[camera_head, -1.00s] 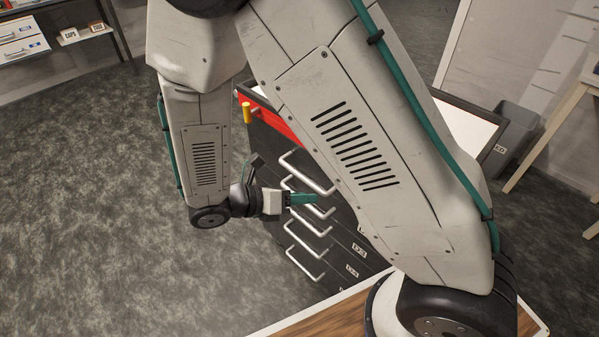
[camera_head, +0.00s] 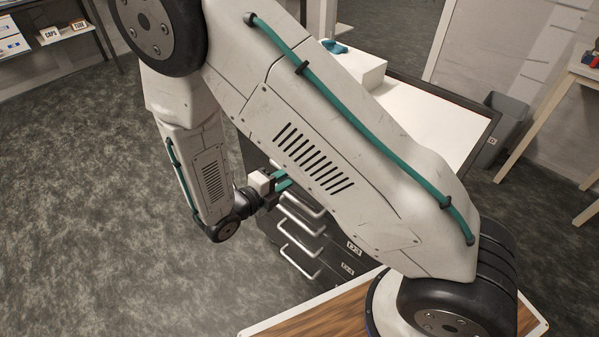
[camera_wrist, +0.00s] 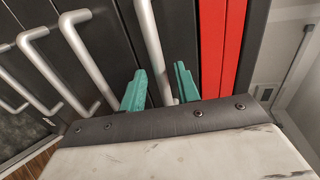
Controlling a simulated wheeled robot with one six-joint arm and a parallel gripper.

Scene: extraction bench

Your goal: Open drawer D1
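The dark drawer cabinet (camera_head: 322,254) has several pale bar handles in a row down its front. In the wrist view, my gripper (camera_wrist: 160,82) is open, its two teal fingers apart on either side of the bar handle (camera_wrist: 150,38) nearest the red strip (camera_wrist: 230,45). I cannot tell whether a finger touches the bar. In the head view, my gripper (camera_head: 284,181) is at the upper part of the cabinet front, partly covered by my arm. No label reading D1 is visible. The drawers that show look shut.
Lower handles (camera_head: 300,238) stick out below my gripper. A white worktop (camera_head: 425,115) tops the cabinet, with a white box (camera_head: 350,70) on it. A grey bin (camera_head: 500,130) and wooden table (camera_head: 570,100) stand right. The floor at left is clear.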

